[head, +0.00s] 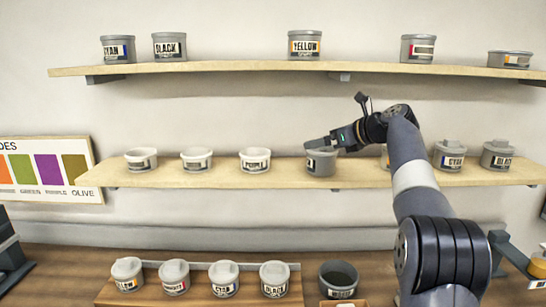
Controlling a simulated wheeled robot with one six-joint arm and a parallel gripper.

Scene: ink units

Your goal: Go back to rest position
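My arm reaches up from the lower right to the middle shelf (230,175). My gripper (322,143) is at the top of a grey pot (321,165) with a pale label on that shelf. The fingers overlap the pot's rim in the picture. I cannot tell whether they touch or grip it, or how far apart they are. The pot stands upright on the shelf. My wrist hides most of another pot (385,163) just to the right.
The middle shelf also holds white pots (197,160) on the left and lidded CYAN (449,156) and BLACK (497,155) pots on the right. The upper shelf (230,67) bears several pots. Below, a wooden rack (195,298) holds lidded pots beside a dark open pot (338,280).

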